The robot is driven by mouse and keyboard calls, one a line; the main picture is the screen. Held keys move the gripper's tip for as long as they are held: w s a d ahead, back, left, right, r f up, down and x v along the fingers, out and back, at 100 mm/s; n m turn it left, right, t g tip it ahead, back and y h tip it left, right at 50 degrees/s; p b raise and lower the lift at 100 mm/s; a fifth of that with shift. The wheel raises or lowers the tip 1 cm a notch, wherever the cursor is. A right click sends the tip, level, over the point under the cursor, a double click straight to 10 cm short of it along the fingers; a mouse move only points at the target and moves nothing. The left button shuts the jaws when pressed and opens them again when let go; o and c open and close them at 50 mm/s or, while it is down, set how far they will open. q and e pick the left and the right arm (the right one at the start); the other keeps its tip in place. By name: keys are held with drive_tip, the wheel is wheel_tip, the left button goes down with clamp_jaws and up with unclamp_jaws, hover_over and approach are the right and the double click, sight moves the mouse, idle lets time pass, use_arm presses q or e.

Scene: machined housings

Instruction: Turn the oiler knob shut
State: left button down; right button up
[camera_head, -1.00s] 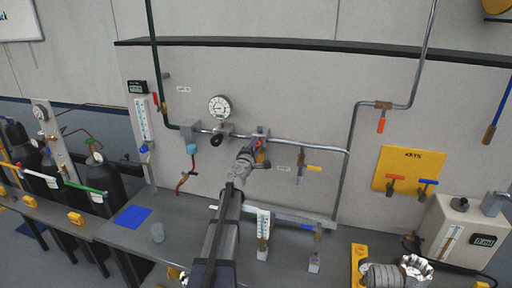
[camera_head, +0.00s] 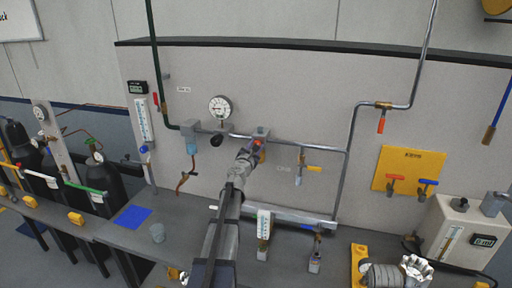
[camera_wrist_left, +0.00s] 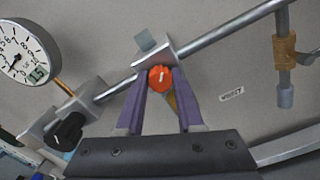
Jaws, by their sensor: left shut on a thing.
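The oiler's metal block (camera_head: 261,132) sits on the horizontal pipe, right of the round gauge. It also shows in the left wrist view (camera_wrist_left: 153,58). The orange-red oiler knob (camera_wrist_left: 161,79) has a pale line on its face, which stands almost upright and leans slightly right. My left gripper (camera_head: 257,147) reaches up to the knob from below. In the wrist view, the purple fingertips of my left gripper (camera_wrist_left: 161,81) are on both sides of the knob, shut on it. The oiler's lower part is mostly hidden behind the gripper. My right gripper is not in view.
The gauge (camera_head: 220,107) and a black knob (camera_head: 216,139) are left of the oiler.

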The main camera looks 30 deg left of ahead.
use_arm(q)
drive_tip(key=shift+s+n, duration=0.1)
drive_tip(key=shift+n, duration=3.7)
drive_tip(key=c, duration=0.5)
unclamp_jaws()
drive_tip(key=shift+c, duration=0.2)
drive_tip(key=v, duration=0.7)
drive_tip(key=shift+s, duration=0.4)
